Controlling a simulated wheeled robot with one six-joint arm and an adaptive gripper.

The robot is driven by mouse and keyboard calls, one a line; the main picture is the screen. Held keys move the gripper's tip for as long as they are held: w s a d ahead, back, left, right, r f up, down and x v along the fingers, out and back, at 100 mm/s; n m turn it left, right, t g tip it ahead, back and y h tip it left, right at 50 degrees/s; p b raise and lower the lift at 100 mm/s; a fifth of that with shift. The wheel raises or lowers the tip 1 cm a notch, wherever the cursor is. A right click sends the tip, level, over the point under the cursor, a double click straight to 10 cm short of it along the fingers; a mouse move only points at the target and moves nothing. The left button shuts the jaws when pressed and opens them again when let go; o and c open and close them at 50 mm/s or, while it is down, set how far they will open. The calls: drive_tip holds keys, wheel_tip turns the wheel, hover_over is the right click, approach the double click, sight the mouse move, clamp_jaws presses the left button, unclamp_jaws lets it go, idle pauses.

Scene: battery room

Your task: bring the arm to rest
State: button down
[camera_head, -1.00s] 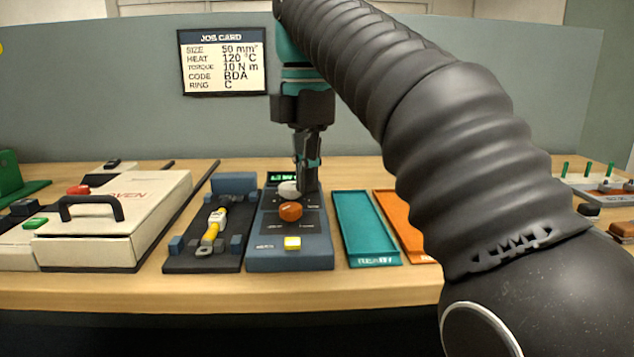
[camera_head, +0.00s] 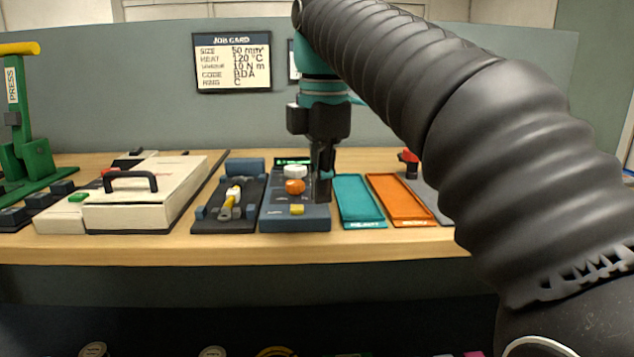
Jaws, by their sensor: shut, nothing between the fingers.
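My arm reaches in from the right, its black ribbed sleeve crossing the upper right of the view. My gripper (camera_head: 322,192) points straight down, shut and empty. It is over the right part of the blue control box (camera_head: 296,222), beside its orange knob (camera_head: 295,187) and white knob (camera_head: 295,171). I cannot tell whether the fingertips touch the box. A yellow button (camera_head: 297,210) is at the front of the box.
A dark tray (camera_head: 207,222) with a yellow-handled tool (camera_head: 231,199) lies left of the box. A teal tray (camera_head: 360,214) and an orange tray (camera_head: 398,203) lie right. Farther left are a cream case (camera_head: 140,208) and a green press (camera_head: 30,160). A job card (camera_head: 232,62) hangs behind.

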drive_tip(key=s+d+f+m+t, duration=0.1)
drive_tip(key=s+d+f+m, duration=0.4)
drive_tip(key=f+m, duration=0.2)
drive_tip(key=s+d+f+m+t, duration=0.2)
drive_tip(key=s+d+f+m, duration=0.3)
drive_tip(key=f, duration=0.5)
drive_tip(key=s+d+f+m+t, duration=0.2)
drive_tip(key=s+d+f+m, duration=0.3)
drive_tip(key=f+m, duration=0.3)
drive_tip(key=shift+s+f+m, duration=0.25)
drive_tip(key=shift+f+m, duration=0.15)
drive_tip(key=shift+m, duration=0.7)
